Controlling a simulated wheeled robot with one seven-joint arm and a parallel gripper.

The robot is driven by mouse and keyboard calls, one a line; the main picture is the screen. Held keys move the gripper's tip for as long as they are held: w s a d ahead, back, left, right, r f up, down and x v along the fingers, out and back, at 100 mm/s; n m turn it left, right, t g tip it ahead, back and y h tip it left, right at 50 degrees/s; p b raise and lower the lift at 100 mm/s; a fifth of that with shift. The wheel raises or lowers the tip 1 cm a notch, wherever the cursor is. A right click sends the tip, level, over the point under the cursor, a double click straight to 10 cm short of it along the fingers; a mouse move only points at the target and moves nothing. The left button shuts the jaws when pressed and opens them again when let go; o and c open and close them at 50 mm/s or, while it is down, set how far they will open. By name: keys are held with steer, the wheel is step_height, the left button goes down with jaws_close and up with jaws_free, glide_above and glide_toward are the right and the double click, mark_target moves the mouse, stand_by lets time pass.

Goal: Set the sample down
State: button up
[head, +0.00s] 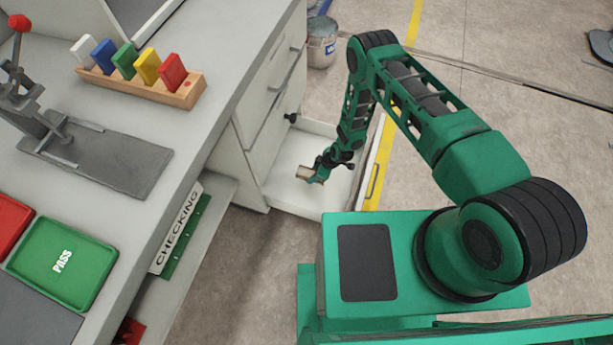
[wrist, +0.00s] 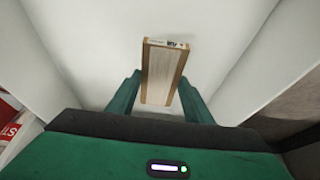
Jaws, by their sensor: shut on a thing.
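The sample (head: 305,172) is a small flat board with a pale face and wooden edges. It also shows in the wrist view (wrist: 160,72), between the two green fingers, with small print on its far end. My gripper (head: 318,174) is shut on it; it also shows in the wrist view (wrist: 159,88). Both are inside the open white drawer (head: 290,200), low over its floor. I cannot tell whether the sample touches the drawer floor.
The drawer stands out from the grey bench (head: 205,115), with walls on both sides of my gripper. A rack (head: 150,85) of coloured samples and a green PASS tray (head: 62,262) are on the bench top. A bucket (head: 320,42) stands on the floor behind. The drawer floor around the sample looks clear.

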steer(key=shift+f, duration=3.35)
steer(key=o, duration=1.2)
steer(key=shift+v, duration=3.8)
steer(key=shift+w, duration=0.1)
